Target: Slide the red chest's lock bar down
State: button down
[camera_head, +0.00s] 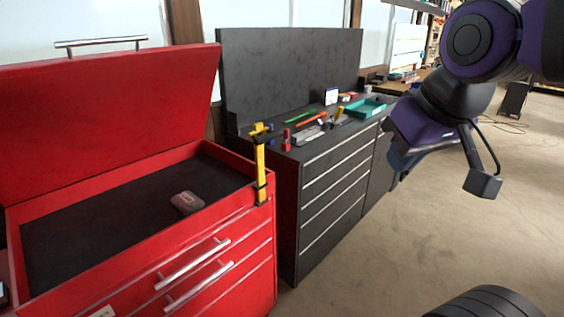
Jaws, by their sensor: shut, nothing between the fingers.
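The red chest (264,280) stands at the left with its lid (110,105) raised open. A yellow upright bar (260,170), which looks like the lock bar, stands at the chest's front right corner. It rises above the rim and has a dark bracket low on it and a yellow crosspiece at the top. My gripper (396,178) is at the upper right, well apart from the chest and the bar. It is shut and empty, and its fingertips are partly hidden by the wrist.
A small dark red and grey object (187,202) lies in the chest's open top. A dark drawer cabinet (330,190) with tools and a teal tray (362,108) stands behind and right of the chest. The floor (380,260) in front is clear.

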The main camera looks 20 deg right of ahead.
aim_at(260, 135)
jog(key=i+j+z, duration=0.15)
jog(key=j+z, duration=0.25)
jog(key=i+j+z, duration=0.1)
jog(key=z, duration=0.3)
jog(key=j, duration=0.1)
